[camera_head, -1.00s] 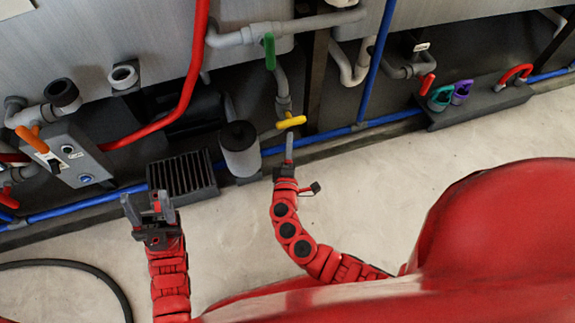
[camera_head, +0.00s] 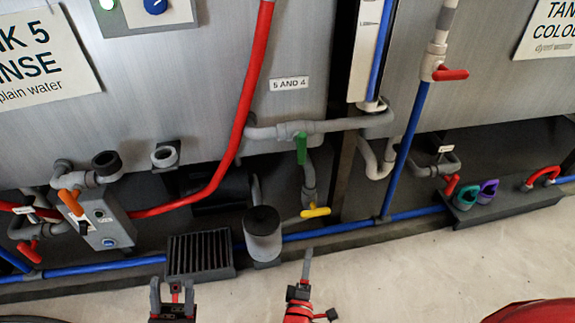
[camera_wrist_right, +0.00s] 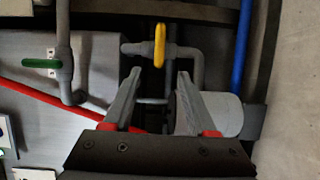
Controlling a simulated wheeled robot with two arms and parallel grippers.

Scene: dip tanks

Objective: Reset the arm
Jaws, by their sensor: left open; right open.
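My left gripper (camera_head: 172,297) is at the bottom of the head view, its two fingers apart and empty, below the black grate. My right gripper (camera_head: 307,266) is seen edge-on in the head view, below the yellow valve handle (camera_head: 315,212). In the right wrist view my right gripper (camera_wrist_right: 160,75) has its fingers apart with nothing between them. The yellow handle also shows there (camera_wrist_right: 159,46), beyond the fingertips and not touched. The green valve handle (camera_head: 301,149) stands above the yellow one in the head view. It also shows at the left of the wrist view (camera_wrist_right: 41,63).
A grey cylinder (camera_head: 263,236) and the black grate (camera_head: 200,255) stand at the tank's foot. A blue pipe (camera_head: 420,211) runs along the floor edge. A control box (camera_head: 104,218) is at left. A tray with coloured handles (camera_head: 505,203) is at right. The floor in front is clear.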

